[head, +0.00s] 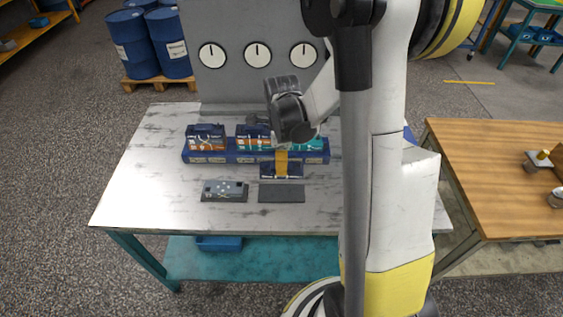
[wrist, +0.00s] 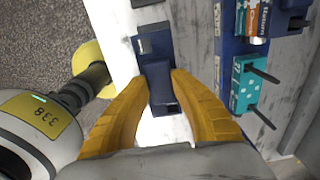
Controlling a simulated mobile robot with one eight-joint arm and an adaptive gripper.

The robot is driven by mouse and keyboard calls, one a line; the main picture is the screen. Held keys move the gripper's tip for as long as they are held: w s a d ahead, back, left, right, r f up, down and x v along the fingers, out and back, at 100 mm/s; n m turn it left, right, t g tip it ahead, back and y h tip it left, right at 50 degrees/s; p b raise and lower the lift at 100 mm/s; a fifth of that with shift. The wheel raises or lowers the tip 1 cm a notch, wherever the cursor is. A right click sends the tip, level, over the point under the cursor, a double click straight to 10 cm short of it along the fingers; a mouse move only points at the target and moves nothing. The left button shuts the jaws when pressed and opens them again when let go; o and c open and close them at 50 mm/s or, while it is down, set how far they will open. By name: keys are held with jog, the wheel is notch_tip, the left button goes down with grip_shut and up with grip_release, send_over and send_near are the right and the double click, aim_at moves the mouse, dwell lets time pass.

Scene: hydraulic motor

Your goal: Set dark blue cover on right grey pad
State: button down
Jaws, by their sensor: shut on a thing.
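The dark blue cover (head: 295,171) is in my gripper (head: 281,170), just behind the right grey pad in the head view. The right grey pad (head: 282,194) is a flat dark grey rectangle on the table, and its top looks bare. In the wrist view the yellow fingers of my gripper (wrist: 160,80) are closed on the dark blue cover (wrist: 161,94) from both sides. I cannot tell from these views whether the cover touches the table.
A blue rack (head: 204,157) with several coloured boxes stands close behind the cover. A left pad (head: 240,199) with a grey part (head: 222,188) on it lies beside the right pad. A grey panel with three dials (head: 257,55) rises at the table's back. The table's front left is clear.

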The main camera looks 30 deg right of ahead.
jog(key=b, duration=0.7)
send_over(282, 192)
jog(key=shift+f, duration=4.55)
jog(key=shift+f+b, duration=0.6)
jog(key=shift+f, duration=0.05)
jog(key=c, duration=1.1)
grip_release()
